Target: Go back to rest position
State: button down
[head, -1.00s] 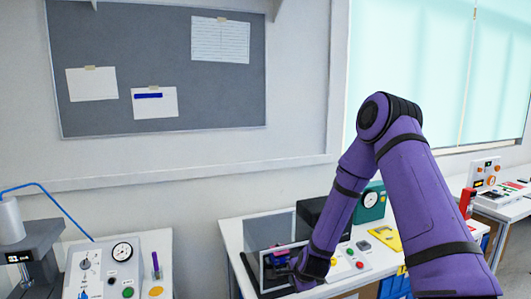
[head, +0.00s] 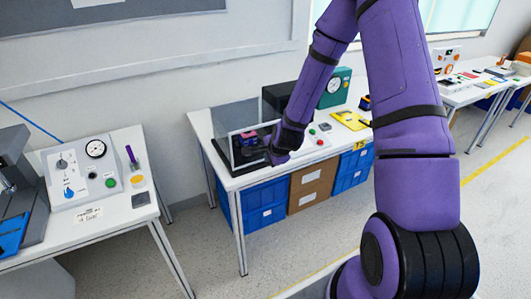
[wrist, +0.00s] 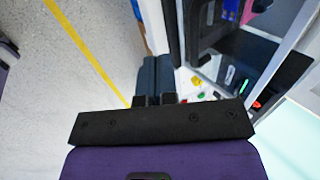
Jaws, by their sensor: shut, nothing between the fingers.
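My gripper (head: 274,155) is at the end of my purple arm, at the front of a glass-sided machine on the middle table in the head view. Its fingertips are small and dark there, partly hard to make out. In the wrist view my gripper (wrist: 156,68) shows two dark blue-grey fingers side by side, shut with nothing between them. A grey control panel (head: 82,172) with a dial gauge and knobs stands on the left table, apart from my gripper.
The machine (head: 235,130) with clear panels stands close to my gripper. The floor (head: 205,250) between the tables is open. More benches (head: 465,95) stand at right.

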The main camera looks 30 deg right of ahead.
jog(key=s, duration=0.7)
jog(key=s+a+r+n, duration=0.1)
jog(key=s+r+n, duration=0.15)
jog(key=r, duration=0.55)
jog(key=s+a+r+n+g, duration=0.1)
jog(key=r+n, duration=0.3)
jog(key=r, duration=0.3)
jog(key=s+a+r+n, duration=0.2)
jog(key=r+n, duration=0.2)
jog(key=r, duration=0.4)
jog(key=s+r+n, duration=0.3)
jog(key=s+r, duration=0.4)
jog(key=s, duration=0.2)
jog(key=s+a+r+n, duration=0.1)
jog(key=s+r+n, duration=0.3)
jog(key=s, duration=0.6)
notch_tip(320, 180, up, 3)
jog(key=shift+s+f+g, duration=0.1)
jog(key=shift+s+g, duration=0.1)
jog(key=shift+g, duration=0.2)
